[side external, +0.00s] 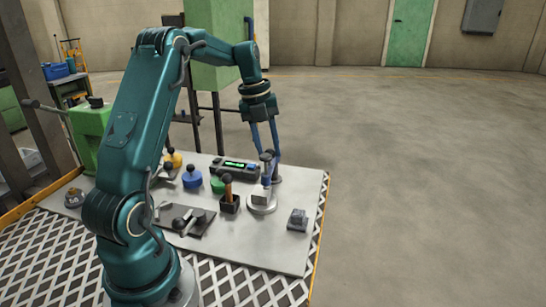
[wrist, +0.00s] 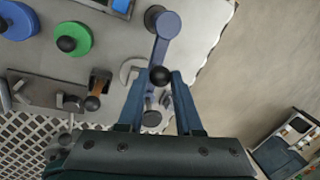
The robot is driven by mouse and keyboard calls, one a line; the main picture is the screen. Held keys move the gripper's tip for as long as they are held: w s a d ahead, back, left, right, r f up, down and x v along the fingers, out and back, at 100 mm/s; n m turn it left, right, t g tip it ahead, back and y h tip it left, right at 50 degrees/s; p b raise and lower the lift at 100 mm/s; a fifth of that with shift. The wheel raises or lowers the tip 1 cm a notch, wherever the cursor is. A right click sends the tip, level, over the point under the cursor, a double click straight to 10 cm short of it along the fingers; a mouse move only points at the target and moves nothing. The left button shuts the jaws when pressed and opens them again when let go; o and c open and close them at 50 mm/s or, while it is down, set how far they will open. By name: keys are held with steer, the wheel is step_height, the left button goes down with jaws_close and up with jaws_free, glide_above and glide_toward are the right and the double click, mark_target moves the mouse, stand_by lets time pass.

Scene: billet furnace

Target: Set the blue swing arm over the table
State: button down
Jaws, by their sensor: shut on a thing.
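The blue swing arm (wrist: 163,48) runs from a round blue pivot (wrist: 168,24) to a black knob (wrist: 160,76) at its near end in the wrist view. My gripper (wrist: 159,80) has one finger on each side of the knob and is shut on it. In the side view my gripper (side external: 270,154) points down at the swing arm (side external: 266,179), near the worktable's right edge. The white worktable (side external: 270,242) lies below. A pale round plate (side external: 262,208) carries a grey block just below the swing arm; my fingers and the arm partly hide these.
Blue (side external: 192,177) and green (side external: 217,185) knobbed discs, a dark control box (side external: 235,168) and a wooden-handled tool in a dark holder (side external: 229,204) stand to the left. A small grey block (side external: 297,219) sits at the right.

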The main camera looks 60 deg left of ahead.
steer(key=shift+s+a+r+m, duration=0.15)
steer(key=shift+a+m, duration=0.1)
steer(key=shift+m, duration=0.45)
steer(key=c, duration=0.6)
jaws_free()
steer(key=shift+s, duration=0.1)
steer(key=r, duration=0.5)
steer(key=shift+s+a, duration=0.3)
steer(key=shift+s, duration=0.1)
steer(key=shift+f, duration=0.1)
